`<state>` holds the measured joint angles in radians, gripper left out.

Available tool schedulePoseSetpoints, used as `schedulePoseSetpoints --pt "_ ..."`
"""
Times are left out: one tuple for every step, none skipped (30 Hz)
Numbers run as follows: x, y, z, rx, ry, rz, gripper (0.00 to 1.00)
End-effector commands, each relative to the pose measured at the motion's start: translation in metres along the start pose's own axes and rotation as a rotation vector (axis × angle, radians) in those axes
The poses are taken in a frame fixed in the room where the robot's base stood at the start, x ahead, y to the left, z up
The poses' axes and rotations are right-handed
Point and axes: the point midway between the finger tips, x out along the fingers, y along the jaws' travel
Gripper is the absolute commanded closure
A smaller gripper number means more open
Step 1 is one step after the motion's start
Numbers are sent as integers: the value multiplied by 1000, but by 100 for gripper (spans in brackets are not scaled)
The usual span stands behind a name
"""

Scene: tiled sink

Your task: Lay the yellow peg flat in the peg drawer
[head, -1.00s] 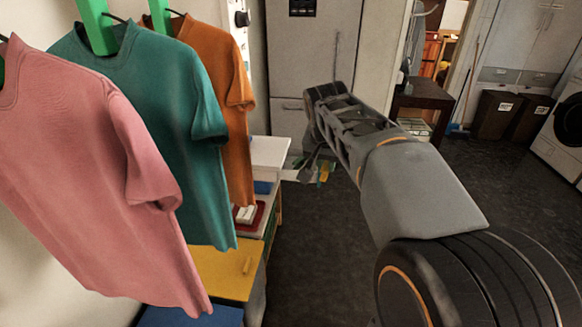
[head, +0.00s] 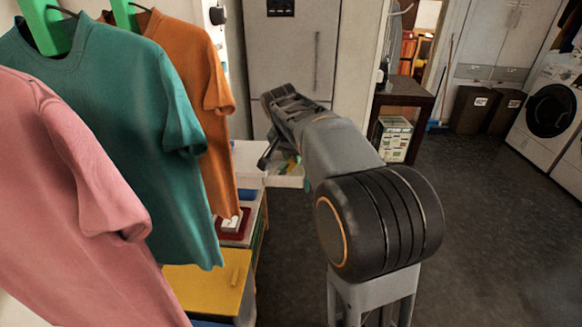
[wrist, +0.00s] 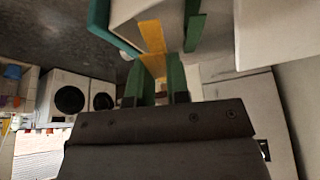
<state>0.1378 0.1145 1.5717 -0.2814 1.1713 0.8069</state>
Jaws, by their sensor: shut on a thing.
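A yellow peg (wrist: 154,66) shows between the two green fingers of my gripper (wrist: 161,82) in the wrist view, and the gripper is shut on it. The peg's lower part is hidden between the fingers. In the head view my gripper (head: 266,160) is a dark shape at the open peg drawer (head: 290,182), at its left side. The drawer is pale and holds small green and yellow pieces (head: 291,165), too small to tell apart. I cannot tell whether the held peg touches the drawer.
Pink (head: 75,200), teal (head: 120,130) and orange (head: 200,80) shirts hang at the left. A dark table (head: 404,92) stands behind. The floor to the right is clear.

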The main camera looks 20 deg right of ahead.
Motion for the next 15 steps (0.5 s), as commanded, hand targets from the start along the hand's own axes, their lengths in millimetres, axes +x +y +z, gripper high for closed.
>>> schedulePoseSetpoints --pt "3 -2 0 -1 0 0 100" --pt "4 -3 0 -1 0 0 100" --pt "5 -4 0 -1 0 -1 100" --pt "6 -5 0 -1 1 -1 100" --pt "7 -5 0 -2 1 -2 100" --pt "8 -6 0 -1 1 -2 100" --pt "9 -7 0 -2 0 -1 100" --pt "11 -8 0 -2 0 -1 100" --pt "15 -10 0 -2 -1 0 100" --pt "18 -12 0 -2 -2 0 100" --pt "22 -12 1 -2 -2 1 100" --pt "28 -12 4 -2 -1 0 100" --pt "32 -12 6 -3 -2 0 100" --pt "36 -11 8 -3 -2 0 100" --pt "40 -12 9 -2 -1 -1 100"
